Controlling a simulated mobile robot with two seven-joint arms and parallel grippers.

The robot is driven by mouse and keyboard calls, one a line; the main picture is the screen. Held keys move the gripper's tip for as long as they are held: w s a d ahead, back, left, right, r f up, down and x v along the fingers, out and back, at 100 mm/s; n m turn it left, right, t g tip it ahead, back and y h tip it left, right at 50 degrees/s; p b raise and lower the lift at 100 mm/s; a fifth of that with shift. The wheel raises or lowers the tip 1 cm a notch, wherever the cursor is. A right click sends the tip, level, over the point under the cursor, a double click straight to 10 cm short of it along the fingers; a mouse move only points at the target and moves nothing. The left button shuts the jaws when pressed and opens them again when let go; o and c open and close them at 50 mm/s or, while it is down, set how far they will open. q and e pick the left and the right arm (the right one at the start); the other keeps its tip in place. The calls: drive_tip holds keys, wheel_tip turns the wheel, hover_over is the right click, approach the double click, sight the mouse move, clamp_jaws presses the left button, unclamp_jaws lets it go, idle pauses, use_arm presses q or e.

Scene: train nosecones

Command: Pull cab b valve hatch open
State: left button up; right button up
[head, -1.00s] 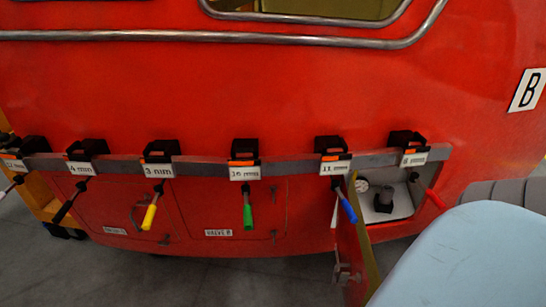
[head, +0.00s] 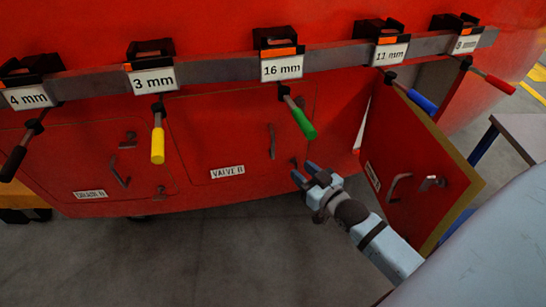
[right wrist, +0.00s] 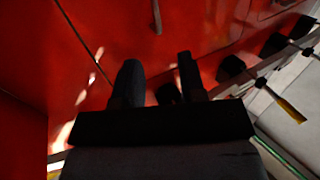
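The valve B hatch (head: 225,135) is a red panel, closed flush in the red cab side, with a white label (head: 227,172) reading VALVE B. It has a slim upright handle (head: 271,141) near its right edge and a small latch at its lower right corner, partly hidden by my gripper. My right gripper (head: 308,179) is just below and right of that corner. In the right wrist view its two dark fingers (right wrist: 160,78) stand apart, with a small dark piece (right wrist: 168,93) between them; I cannot tell whether they touch it. My left gripper is out of view.
Another hatch (head: 415,170) stands swung open on the right, close to my right arm. The drain B hatch (head: 90,165) on the left is closed. A grey rail (head: 215,75) above holds several hanging tools, including a green-handled one (head: 304,124) just above my gripper.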

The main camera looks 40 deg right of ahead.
drive_tip(key=w, duration=0.1)
hover_over(273, 158)
drive_tip(key=shift+r+b, duration=0.1)
drive_tip(key=shift+b, duration=0.2)
clamp_jaws()
